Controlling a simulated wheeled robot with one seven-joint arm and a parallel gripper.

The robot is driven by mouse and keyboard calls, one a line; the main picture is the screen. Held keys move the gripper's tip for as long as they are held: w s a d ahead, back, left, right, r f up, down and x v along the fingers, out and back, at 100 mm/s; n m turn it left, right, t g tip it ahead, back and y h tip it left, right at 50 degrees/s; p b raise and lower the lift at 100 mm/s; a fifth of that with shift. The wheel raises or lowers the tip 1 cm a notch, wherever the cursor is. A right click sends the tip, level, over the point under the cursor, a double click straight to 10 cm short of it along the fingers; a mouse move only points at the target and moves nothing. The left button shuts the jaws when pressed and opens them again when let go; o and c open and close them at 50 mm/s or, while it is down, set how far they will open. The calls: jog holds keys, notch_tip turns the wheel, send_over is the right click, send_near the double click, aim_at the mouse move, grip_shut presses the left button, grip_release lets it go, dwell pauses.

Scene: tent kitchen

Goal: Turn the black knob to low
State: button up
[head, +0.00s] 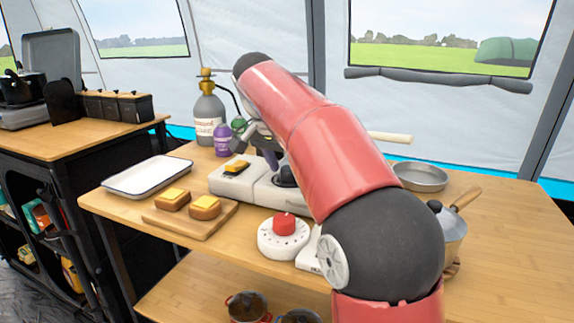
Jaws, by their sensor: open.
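The black knob (286,176) sits on the front of the cream-coloured camping stove (262,196) in the middle of the table. Its right side is close to my red arm, which crosses in front of the stove. I cannot read any marks around the knob or tell its setting. My gripper (262,150) is open, above and slightly left of the knob, partly hidden by my arm. It appears apart from the knob, though the exact gap is unclear.
A round white dial with a red knob (284,223) stands in front of the stove. A bread board (190,227) and white tray (147,177) lie left. A gas bottle (209,108) and purple jar (222,139) stand behind. A pan (420,177) and pot (452,232) are right.

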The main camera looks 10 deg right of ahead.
jog(key=shift+f, duration=0.15)
jog(key=shift+c, duration=0.3)
jog(key=c, duration=0.9)
jog(key=shift+c, duration=0.2)
